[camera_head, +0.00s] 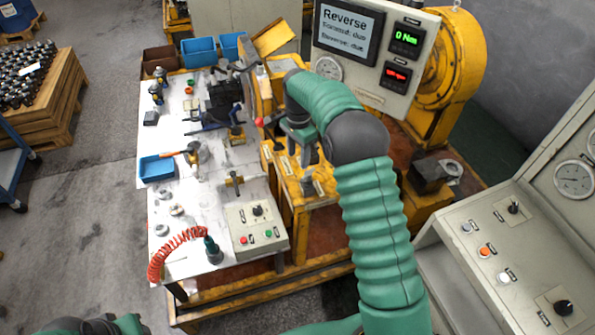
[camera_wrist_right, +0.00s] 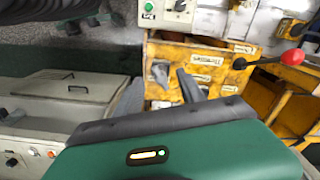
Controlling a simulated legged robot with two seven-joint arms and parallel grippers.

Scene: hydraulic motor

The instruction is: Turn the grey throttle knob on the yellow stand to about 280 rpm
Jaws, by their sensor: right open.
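The yellow stand (camera_head: 298,205) is right of the white worktop. A grey knob on its face, probably the throttle knob (camera_head: 308,186), shows just below my right gripper; it seems to show in the right wrist view too (camera_wrist_right: 160,73). My right gripper (camera_head: 303,148) is open above the stand, its tips partly hidden by my arm. In the right wrist view, a dark finger (camera_wrist_right: 188,85) reaches over the stand's labelled yellow face, beside the knob; I cannot tell if they touch. Only part of my left arm shows at the bottom left.
The display panel (camera_head: 375,45) reads "Reverse" and a green 0 Nm; its red readout is illegible. A red ball lever (camera_head: 260,121) stands left of my right gripper. A switch box (camera_head: 257,228) is in front. A grey console (camera_head: 500,250) is at right.

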